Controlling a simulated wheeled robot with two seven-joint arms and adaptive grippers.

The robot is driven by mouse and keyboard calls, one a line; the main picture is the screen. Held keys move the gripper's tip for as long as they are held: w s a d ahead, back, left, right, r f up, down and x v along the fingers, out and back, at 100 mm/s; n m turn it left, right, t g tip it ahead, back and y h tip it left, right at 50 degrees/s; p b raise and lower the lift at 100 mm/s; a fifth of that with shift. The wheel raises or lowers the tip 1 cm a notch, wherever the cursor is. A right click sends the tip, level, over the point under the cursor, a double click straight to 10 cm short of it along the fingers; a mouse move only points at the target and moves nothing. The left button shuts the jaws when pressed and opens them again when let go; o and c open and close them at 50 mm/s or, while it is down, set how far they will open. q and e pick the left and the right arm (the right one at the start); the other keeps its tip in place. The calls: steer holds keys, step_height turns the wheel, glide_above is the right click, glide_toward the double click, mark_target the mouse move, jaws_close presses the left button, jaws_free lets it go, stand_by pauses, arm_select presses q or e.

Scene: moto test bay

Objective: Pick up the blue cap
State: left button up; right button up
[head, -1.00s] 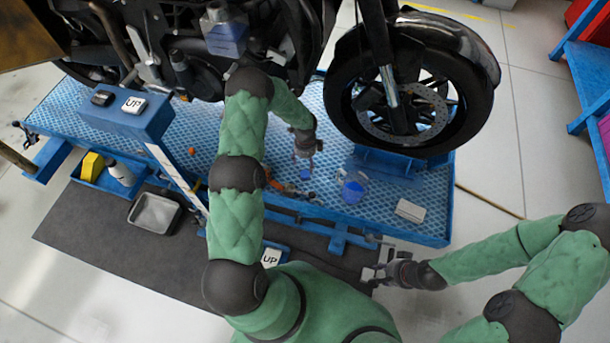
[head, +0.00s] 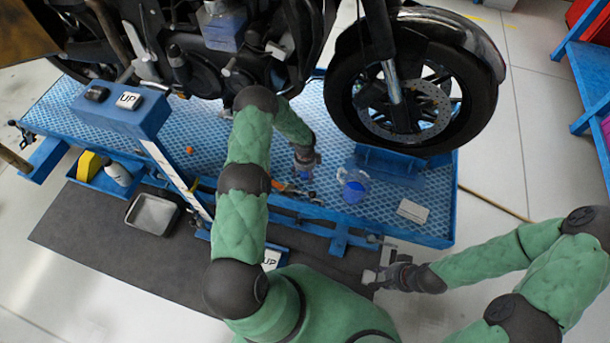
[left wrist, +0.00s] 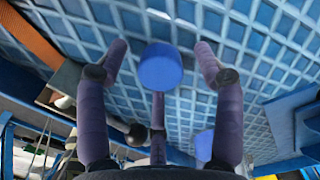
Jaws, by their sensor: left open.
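The blue cap (left wrist: 160,67) is a short round blue piece on the blue patterned platform. In the left wrist view it sits between the spread fingertips of my left gripper (left wrist: 160,58), with gaps to the side fingers and the third finger below it in the picture. My left gripper is open and empty. In the head view my left gripper (head: 306,168) is low over the platform (head: 205,140), and the cap is mostly hidden at its fingertips. My right gripper (head: 375,277) is off the platform's front edge; its finger opening is too small to judge.
A clear blue cup (head: 353,188) stands right of my left gripper. Tools with an orange strap (left wrist: 32,36) lie close by on the left. The motorcycle's front wheel (head: 405,100) stands behind to the right. A pale block (head: 412,211) lies near the platform's right front corner.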

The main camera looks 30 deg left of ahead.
arm_select(q)
steer(key=c, duration=1)
steer(key=shift+r, duration=0.1)
steer(key=shift+c, duration=0.2)
